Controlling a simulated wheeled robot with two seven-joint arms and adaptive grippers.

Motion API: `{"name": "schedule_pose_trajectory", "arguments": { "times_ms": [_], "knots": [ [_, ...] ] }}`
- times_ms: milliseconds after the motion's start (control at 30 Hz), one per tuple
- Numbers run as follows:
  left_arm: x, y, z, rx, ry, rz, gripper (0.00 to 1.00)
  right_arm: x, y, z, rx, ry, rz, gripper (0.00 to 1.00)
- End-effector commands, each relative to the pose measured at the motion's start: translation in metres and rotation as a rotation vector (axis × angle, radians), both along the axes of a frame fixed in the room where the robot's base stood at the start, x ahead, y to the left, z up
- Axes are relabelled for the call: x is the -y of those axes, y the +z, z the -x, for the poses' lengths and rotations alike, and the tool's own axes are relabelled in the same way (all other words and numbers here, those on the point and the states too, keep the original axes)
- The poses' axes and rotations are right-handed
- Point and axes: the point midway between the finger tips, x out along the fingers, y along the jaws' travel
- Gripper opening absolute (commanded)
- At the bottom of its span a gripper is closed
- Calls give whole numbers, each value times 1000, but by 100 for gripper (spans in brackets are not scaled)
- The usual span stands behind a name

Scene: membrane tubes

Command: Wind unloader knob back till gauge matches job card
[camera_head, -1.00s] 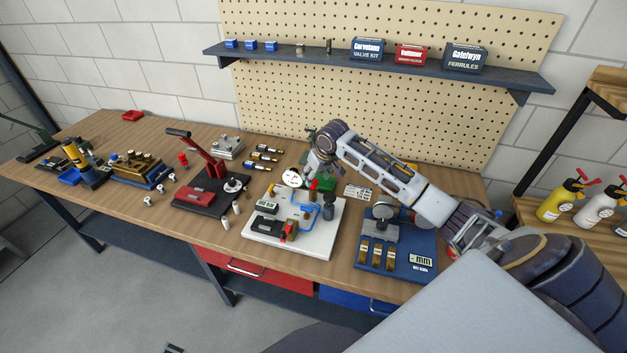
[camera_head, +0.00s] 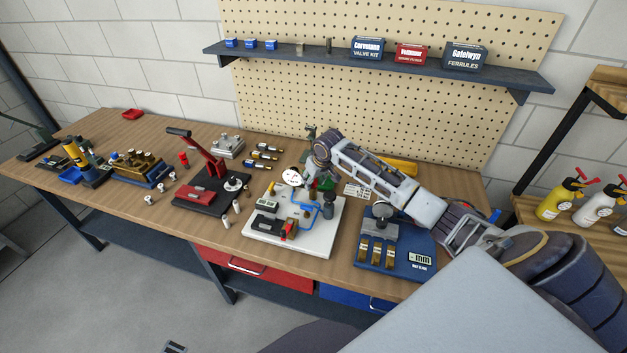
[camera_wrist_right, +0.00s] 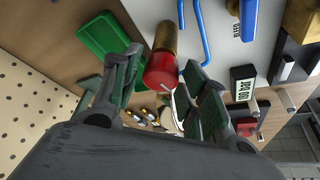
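The unloader knob (camera_wrist_right: 160,72) is a red cap on a brass stem, in the right wrist view. My right gripper (camera_wrist_right: 163,84) is open around it, one finger on each side; I cannot tell whether the right-hand finger touches it. In the head view my right gripper (camera_head: 311,178) is low over the back of the white rig board (camera_head: 318,243), partly hidden by its own wrist. The round white gauge (camera_head: 291,177) stands just left of it; its needle is too small to read. A white printed card (camera_head: 357,190) lies behind right. My left gripper is not in view.
A green tray (camera_wrist_right: 100,38) lies beside the knob. A blue pipe (camera_head: 305,208) and a small display reading in bar (camera_wrist_right: 243,88) are on the board. A blue measuring stand (camera_head: 409,262) is to the right, a red lever press (camera_head: 197,192) to the left.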

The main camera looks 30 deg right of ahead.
Motion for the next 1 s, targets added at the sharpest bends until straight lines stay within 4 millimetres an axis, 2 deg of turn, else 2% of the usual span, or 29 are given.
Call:
{"name": "schedule_pose_trajectory", "arguments": {
  "times_ms": [33,200,233,1000],
  "knots": [
    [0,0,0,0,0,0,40,0,0,0,0,0,0,33],
    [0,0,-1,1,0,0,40,0,0,0,0,0,0,11],
    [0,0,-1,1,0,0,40,0,0,0,0,0,0,9],
    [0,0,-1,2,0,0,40,0,1,0,2,105,-1,9]
  ]
}}
